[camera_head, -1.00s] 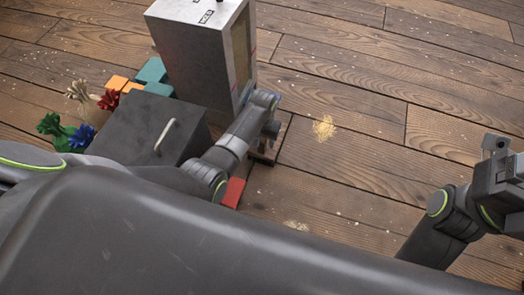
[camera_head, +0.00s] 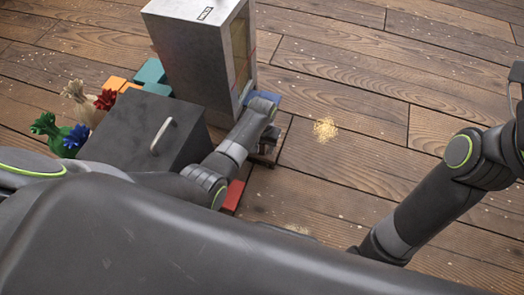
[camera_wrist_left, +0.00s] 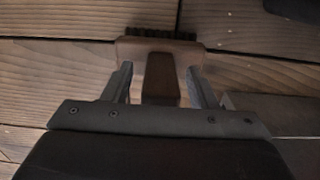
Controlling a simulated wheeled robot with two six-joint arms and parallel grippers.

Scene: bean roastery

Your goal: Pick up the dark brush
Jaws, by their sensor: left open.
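The dark brush shows in the left wrist view as a brown wooden head (camera_wrist_left: 150,47) with a dark bristle row along its far edge. Its handle (camera_wrist_left: 160,86) points back between the two fingers of my left gripper (camera_wrist_left: 158,82). The gripper is open, with a finger on each side of the handle and small gaps. In the head view my left gripper (camera_head: 267,147) is low over the floor, and a brown part of the brush (camera_head: 262,160) shows beneath it, mostly hidden by the arm. My right arm runs off the right edge, its fingers out of frame.
A tall metal box (camera_head: 200,55) and a dark box with a light handle (camera_head: 148,138) stand close left of my left arm. Colored tied bundles (camera_head: 75,100) are farther left. A red block (camera_head: 233,194) lies near the arm.

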